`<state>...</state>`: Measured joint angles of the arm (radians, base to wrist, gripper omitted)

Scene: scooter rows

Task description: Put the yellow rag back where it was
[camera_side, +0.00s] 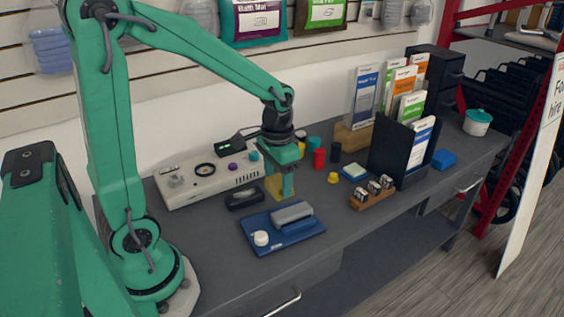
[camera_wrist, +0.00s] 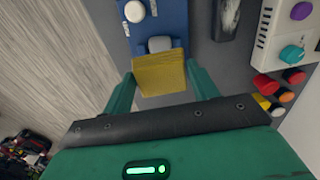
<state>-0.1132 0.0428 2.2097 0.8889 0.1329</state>
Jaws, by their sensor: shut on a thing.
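The yellow rag (camera_side: 274,184) is pinched in my gripper (camera_side: 286,190), behind the blue tray. In the wrist view the rag (camera_wrist: 159,75) spans the space between the two green fingers (camera_wrist: 163,92), and its far edge overlaps the grey block. Whether the rag touches the bench is hard to tell. The blue tray (camera_side: 290,241) lies on the bench in front of my gripper. It holds a grey block (camera_side: 291,214) and a round white piece (camera_side: 261,238). The tray also shows in the wrist view (camera_wrist: 167,20).
A black case (camera_side: 244,199) lies left of my gripper, before a pale panel with knobs (camera_side: 208,183). Red (camera_side: 319,158) and dark (camera_side: 336,152) cylinders and a yellow one (camera_side: 333,178) stand to the right. A wooden holder (camera_side: 372,196) and black leaflet rack (camera_side: 395,152) stand farther right.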

